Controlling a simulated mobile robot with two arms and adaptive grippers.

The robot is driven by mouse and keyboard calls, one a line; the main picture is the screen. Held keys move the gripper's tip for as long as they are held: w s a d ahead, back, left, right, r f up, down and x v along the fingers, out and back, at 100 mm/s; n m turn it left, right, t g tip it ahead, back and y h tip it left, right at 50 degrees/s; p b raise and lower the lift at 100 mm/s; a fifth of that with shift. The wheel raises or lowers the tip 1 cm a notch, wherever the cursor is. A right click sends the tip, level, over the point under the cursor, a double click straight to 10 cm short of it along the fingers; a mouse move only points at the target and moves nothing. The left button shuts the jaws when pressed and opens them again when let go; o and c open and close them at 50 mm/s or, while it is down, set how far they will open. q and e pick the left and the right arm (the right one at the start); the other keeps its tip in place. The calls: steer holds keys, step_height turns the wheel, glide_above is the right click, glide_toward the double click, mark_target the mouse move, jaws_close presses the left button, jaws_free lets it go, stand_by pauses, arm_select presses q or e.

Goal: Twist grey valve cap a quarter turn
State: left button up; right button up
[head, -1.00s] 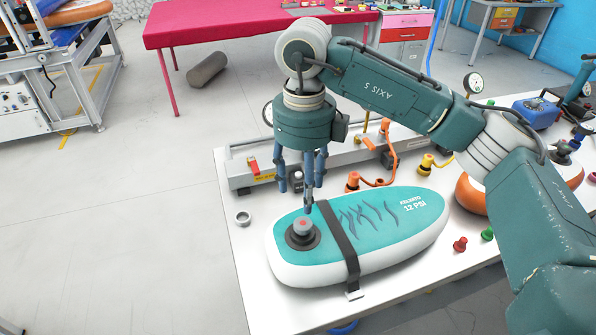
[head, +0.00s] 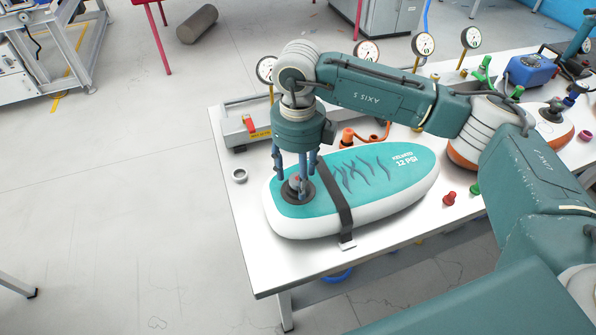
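A teal and white inflatable board (head: 395,185) lies on the white table under a dark strap (head: 337,190). Near its left end is a round black valve base with a grey cap (head: 296,184) with a reddish top. My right gripper (head: 297,184) points straight down over the valve, its blue fingers spread around the cap. The fingers look open; they partly hide the cap, and I cannot tell whether any finger touches it. My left gripper is not in view.
A loose grey ring (head: 240,175) lies left of the board. A grey bench fixture (head: 235,134) and several gauges stand behind. A red plug (head: 449,198) and a green plug (head: 475,188) lie at the right. The table's front left corner (head: 262,275) is clear.

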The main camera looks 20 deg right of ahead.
steer(key=c, duration=1.1)
steer(key=shift+o, duration=1.3)
steer(key=shift+c, duration=0.9)
steer(key=m, duration=0.4)
steer(key=shift+b, duration=0.3)
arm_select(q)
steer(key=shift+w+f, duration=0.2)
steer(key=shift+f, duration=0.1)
arm_select(e)
steer(key=shift+r+m, duration=0.1)
steer(key=shift+m, duration=0.4)
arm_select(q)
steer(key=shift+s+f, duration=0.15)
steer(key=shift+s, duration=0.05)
arm_select(e)
steer(key=m, duration=0.5)
